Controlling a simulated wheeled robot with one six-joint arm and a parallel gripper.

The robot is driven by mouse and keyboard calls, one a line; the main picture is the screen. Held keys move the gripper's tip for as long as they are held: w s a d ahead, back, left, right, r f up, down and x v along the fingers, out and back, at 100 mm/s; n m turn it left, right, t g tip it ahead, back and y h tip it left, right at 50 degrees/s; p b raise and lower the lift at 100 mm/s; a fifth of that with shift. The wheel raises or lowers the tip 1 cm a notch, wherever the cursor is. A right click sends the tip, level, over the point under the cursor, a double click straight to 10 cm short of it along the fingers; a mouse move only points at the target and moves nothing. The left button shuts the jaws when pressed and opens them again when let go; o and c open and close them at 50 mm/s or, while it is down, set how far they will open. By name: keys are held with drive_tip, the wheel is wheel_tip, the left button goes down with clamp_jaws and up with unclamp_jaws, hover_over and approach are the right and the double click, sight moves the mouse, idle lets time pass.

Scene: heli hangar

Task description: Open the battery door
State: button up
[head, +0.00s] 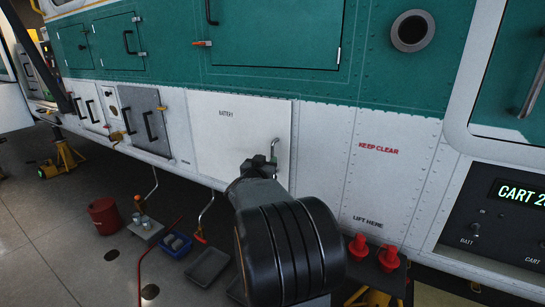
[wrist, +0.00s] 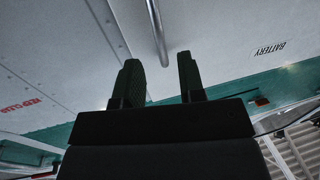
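The battery door (head: 225,135) is a pale panel marked BATTERY, low on the helicopter's side. It looks closed, flush with the skin around it. Its metal bar handle (head: 275,149) stands near the right edge, partly hidden by my gripper (head: 262,163). In the wrist view the door (wrist: 225,35) appears upside down, and the handle (wrist: 157,30) comes down from the top edge. My gripper (wrist: 161,68) is open there, one finger on each side of the handle's lower end. No finger visibly touches the handle; the depth between them is hard to tell.
A grey hatch (head: 141,115) with handles is left of the door. A KEEP CLEAR panel (head: 375,165) is to the right, with red fittings (head: 388,258) below. A red bucket (head: 103,216), a blue bin (head: 175,245) and a grey tray (head: 209,266) stand on the floor.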

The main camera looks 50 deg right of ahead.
sight(272, 155)
drive_tip(key=shift+x, duration=3.1)
clamp_jaws()
